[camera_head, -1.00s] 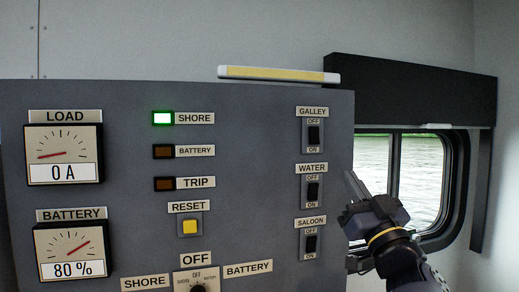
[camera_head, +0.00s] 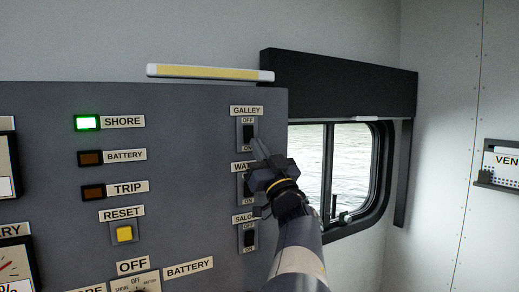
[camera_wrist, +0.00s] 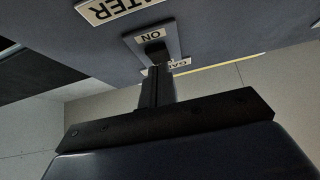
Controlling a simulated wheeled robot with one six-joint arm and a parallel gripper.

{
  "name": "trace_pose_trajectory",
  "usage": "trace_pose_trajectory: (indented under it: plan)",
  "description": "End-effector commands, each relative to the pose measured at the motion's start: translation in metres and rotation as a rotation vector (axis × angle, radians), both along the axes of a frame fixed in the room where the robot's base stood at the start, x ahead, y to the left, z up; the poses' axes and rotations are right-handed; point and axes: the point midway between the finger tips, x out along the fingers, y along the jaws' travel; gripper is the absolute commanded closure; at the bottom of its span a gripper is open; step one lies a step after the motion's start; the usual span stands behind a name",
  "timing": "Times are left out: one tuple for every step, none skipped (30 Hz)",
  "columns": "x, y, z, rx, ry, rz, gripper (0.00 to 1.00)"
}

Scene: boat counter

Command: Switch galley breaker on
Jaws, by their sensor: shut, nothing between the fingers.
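The galley breaker (camera_head: 248,131) is a black switch under the GALLEY label (camera_head: 247,110), with OFF marked above and ON below. My gripper (camera_head: 260,147) is shut and empty, its fingertips at the lower right of this switch and partly over its ON mark. In the wrist view the picture is upside down: the fingers (camera_wrist: 158,84) point at the black switch (camera_wrist: 155,52) beside the ON mark (camera_wrist: 150,36). I cannot tell whether the tips touch it. The lever's exact position is unclear.
The WATER breaker is mostly hidden behind my gripper; the SALOON breaker (camera_head: 249,238) is below. The SHORE lamp (camera_head: 87,123) glows green; the BATTERY lamp (camera_head: 91,158) and TRIP lamp (camera_head: 93,192) are dark. A yellow RESET button (camera_head: 124,233) is lower left. A window (camera_head: 350,165) lies right.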

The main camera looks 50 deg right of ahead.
Motion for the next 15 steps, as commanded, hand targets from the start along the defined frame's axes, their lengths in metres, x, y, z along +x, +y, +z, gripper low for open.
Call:
trace_pose_trajectory:
  plan:
    - [0.0051, -0.0013, 0.0006, 0.001, 0.0, 0.002, 1.0]
    - [0.0068, -0.0019, 0.0002, 0.0, 0.0, 0.001, 1.0]
    - [0.0085, -0.0026, -0.0002, 0.0, -0.001, 0.001, 1.0]
    - [0.0095, -0.0029, -0.0005, 0.0, -0.001, 0.001, 1.0]
    - [0.0103, -0.0031, -0.0008, 0.0, -0.001, 0.0, 1.0]
    - [0.011, -0.0034, -0.0011, 0.0, -0.001, 0.0, 1.0]
    - [0.0112, -0.0035, -0.0012, 0.0, -0.001, 0.0, 1.0]
    - [0.0113, -0.0035, -0.0014, -0.001, -0.001, -0.001, 1.0]
    - [0.0114, -0.0035, -0.0015, -0.001, -0.001, -0.001, 1.0]
    - [0.0114, -0.0035, -0.0016, -0.001, -0.001, -0.001, 1.0]
    - [0.0113, -0.0035, -0.0017, -0.001, -0.001, -0.001, 1.0]
    - [0.0113, -0.0035, -0.0016, -0.001, -0.001, -0.001, 1.0]
    - [0.0112, -0.0034, -0.0017, -0.001, -0.001, -0.001, 1.0]
    - [0.0112, -0.0034, -0.0017, -0.001, -0.001, -0.001, 1.0]
    - [0.0112, -0.0035, -0.0017, -0.001, -0.001, -0.001, 1.0]
